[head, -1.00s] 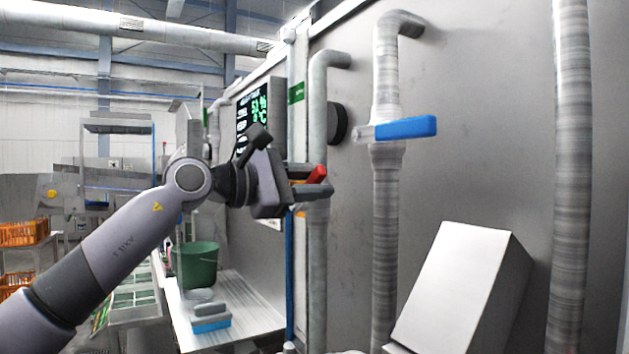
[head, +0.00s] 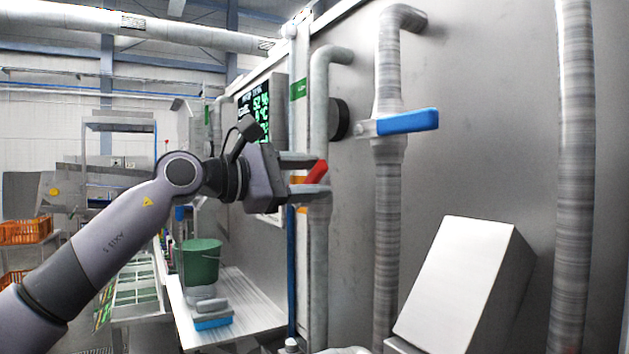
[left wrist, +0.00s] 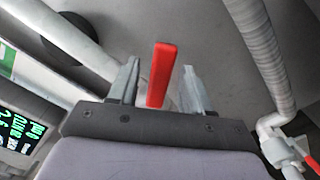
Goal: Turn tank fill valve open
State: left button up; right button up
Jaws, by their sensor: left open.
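A red valve lever (head: 318,172) sits on a grey vertical pipe (head: 319,270) along the steel wall, tilted up to the right. My left gripper (head: 308,175) is at it, one finger above and one below. In the left wrist view the red lever (left wrist: 161,75) stands between the two spread fingertips (left wrist: 160,82), with gaps on both sides. A blue lever (head: 407,122) lies nearly level across a second pipe to the right, apart from the gripper. My right gripper is out of view.
A lit display (head: 259,112) hangs behind the left gripper. A green bucket (head: 199,262) and grey-blue item (head: 211,320) stand on a low shelf. A pale slanted box (head: 455,285) is at lower right. A red-handled fitting (left wrist: 303,150) shows in the wrist view.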

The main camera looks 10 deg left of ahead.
pick_arm(q)
jog(key=b+v, duration=0.1)
jog(key=v, duration=0.5)
jog(key=shift+b, duration=0.4)
